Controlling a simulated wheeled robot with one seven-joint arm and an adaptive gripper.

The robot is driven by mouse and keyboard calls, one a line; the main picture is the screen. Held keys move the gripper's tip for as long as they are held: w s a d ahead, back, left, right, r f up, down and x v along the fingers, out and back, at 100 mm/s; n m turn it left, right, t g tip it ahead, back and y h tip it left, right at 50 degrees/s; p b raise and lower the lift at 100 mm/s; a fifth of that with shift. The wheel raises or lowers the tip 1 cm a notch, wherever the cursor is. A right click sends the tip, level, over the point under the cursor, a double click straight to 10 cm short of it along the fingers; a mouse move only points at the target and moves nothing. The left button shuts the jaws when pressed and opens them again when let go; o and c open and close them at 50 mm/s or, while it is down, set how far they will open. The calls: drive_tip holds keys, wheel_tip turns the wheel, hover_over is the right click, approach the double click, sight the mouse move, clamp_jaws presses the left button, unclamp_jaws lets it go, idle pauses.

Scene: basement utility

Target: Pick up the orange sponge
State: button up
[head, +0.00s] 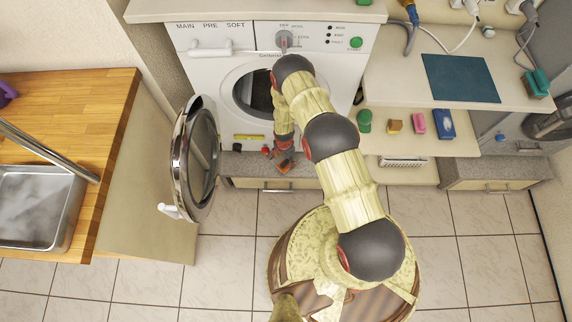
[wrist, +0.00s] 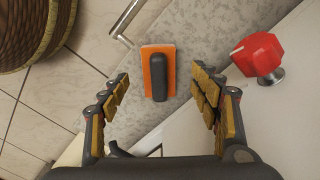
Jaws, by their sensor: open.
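The orange sponge (wrist: 147,70) has a dark grip on its back and lies on a grey speckled ledge (wrist: 195,42). In the wrist view it sits centred ahead of my gripper (wrist: 160,94), between the lines of the two fingers. The fingers are wide apart with nothing between them, and they do not appear to touch the sponge. In the head view the sponge (head: 287,166) shows just below the end of my arm, in front of the washing machine; my gripper is small there and its fingers are hard to make out.
A red knob (wrist: 260,54) stands close to the right finger. The washing machine's round door (head: 179,165) hangs open at the left. A shelf on the right holds a green item (head: 364,121), a pink item (head: 418,122) and a blue item (head: 445,124). The tiled floor is mostly clear.

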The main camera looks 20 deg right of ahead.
sight(286, 162)
drive_tip(key=f+b, duration=0.1)
drive_tip(key=f, duration=0.1)
drive_tip(key=d+f+b, duration=0.1)
drive_tip(key=f, duration=0.1)
drive_tip(key=shift+w, duration=0.1)
drive_tip(key=shift+f, duration=0.45)
drive_tip(key=shift+r, duration=0.1)
drive_tip(key=shift+c, duration=0.5)
drive_tip(key=c, duration=1.1)
drive_tip(key=shift+c, duration=0.7)
